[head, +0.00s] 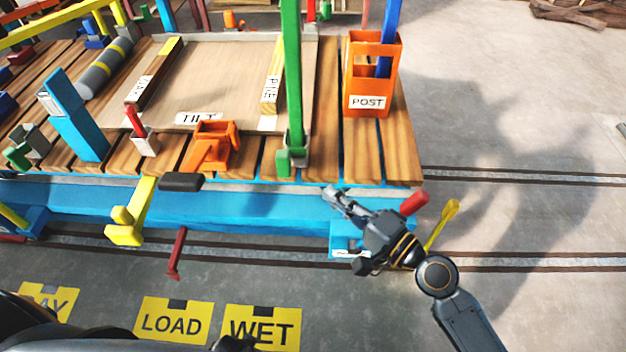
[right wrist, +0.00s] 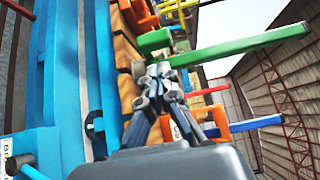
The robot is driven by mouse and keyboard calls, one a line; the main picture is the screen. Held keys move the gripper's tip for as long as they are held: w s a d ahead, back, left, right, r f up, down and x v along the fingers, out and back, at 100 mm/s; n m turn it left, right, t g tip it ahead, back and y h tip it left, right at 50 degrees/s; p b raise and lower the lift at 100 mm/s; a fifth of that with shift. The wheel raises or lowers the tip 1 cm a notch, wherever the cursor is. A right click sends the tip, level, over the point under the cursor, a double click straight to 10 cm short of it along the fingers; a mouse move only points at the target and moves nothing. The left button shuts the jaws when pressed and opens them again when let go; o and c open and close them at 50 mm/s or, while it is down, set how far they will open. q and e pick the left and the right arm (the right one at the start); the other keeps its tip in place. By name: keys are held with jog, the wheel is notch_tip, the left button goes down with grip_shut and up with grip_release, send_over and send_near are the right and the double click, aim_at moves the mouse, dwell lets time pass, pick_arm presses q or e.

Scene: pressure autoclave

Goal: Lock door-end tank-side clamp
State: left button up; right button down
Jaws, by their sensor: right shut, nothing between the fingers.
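No part in view is labelled as the door-end tank-side clamp, so I cannot tell for sure which it is. A tall green upright bar (head: 292,75) stands in a grey bracket at the cart's near edge, with a short green block (head: 283,162) at its foot. In the right wrist view the green bar (right wrist: 240,46) and green block (right wrist: 155,41) lie just beyond the fingers. My right gripper (head: 332,193) is shut and empty, beside the cart's blue side rail, lower right of the bracket. The right fingertips (right wrist: 160,72) point toward the green parts. My left gripper is not clearly visible.
The wooden slatted deck (head: 395,150) carries an orange POST holder (head: 368,103) and an orange bracket (head: 210,150). A yellow lever (head: 142,205) and black handle (head: 181,182) project from the blue rail (head: 230,205). Yellow LOAD (head: 173,323) and WET (head: 262,328) signs lie in front. Floor at right is clear.

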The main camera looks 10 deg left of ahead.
jog(key=v, duration=0.2)
jog(key=shift+s+d, duration=0.1)
jog(key=shift+d, duration=0.2)
dwell(0.3)
